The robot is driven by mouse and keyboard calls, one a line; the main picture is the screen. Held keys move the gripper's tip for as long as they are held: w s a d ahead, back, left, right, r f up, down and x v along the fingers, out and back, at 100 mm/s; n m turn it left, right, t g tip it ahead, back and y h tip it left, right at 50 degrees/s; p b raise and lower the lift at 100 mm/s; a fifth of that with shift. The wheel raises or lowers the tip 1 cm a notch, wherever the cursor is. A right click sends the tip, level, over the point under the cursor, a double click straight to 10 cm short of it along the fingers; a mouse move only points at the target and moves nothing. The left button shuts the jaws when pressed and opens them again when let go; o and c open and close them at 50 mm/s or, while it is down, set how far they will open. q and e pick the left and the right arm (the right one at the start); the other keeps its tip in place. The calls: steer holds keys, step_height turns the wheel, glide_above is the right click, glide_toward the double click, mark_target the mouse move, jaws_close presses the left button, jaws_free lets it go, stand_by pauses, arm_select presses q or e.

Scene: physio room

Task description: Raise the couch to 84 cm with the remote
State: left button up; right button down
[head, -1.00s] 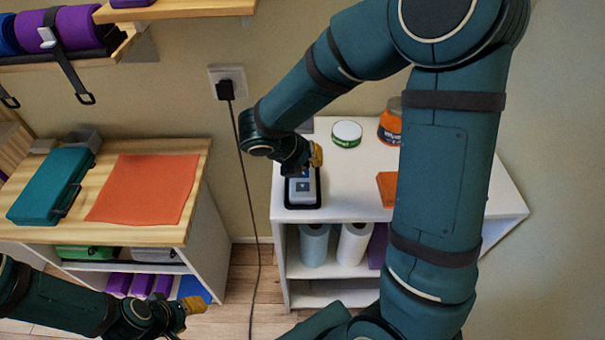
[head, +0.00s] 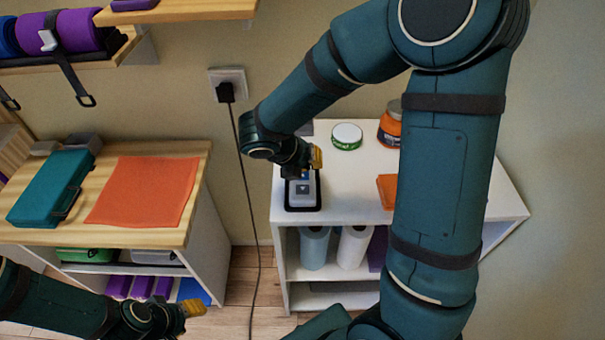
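The remote (head: 302,192) is a light grey handset with dark blue markings. It rests in a black-rimmed holder (head: 303,209) at the left front of the white cabinet top. My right gripper (head: 312,164), with yellow-tan fingertips, points down over the far end of the remote and hides that part. I cannot tell whether it touches the remote or whether its fingers are parted. My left gripper (head: 190,309) is low at the left, over the floor, away from the remote. Its finger opening is not clear. The couch and any height reading are not in view.
The white cabinet (head: 350,187) also holds a green-rimmed tub (head: 347,136), an orange jar (head: 390,125) and an orange block (head: 386,190). A cable (head: 247,185) hangs from the wall socket (head: 228,84). A wooden-topped unit (head: 120,236) with an orange cloth (head: 145,190) stands left.

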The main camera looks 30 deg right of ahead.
steer(key=shift+f, duration=0.15)
steer(key=shift+f, duration=0.3)
steer(key=shift+f+b, duration=0.4)
stand_by(0.8)
stand_by(5.9)
steer(key=shift+r+p, duration=0.85)
steer(key=shift+p, duration=0.1)
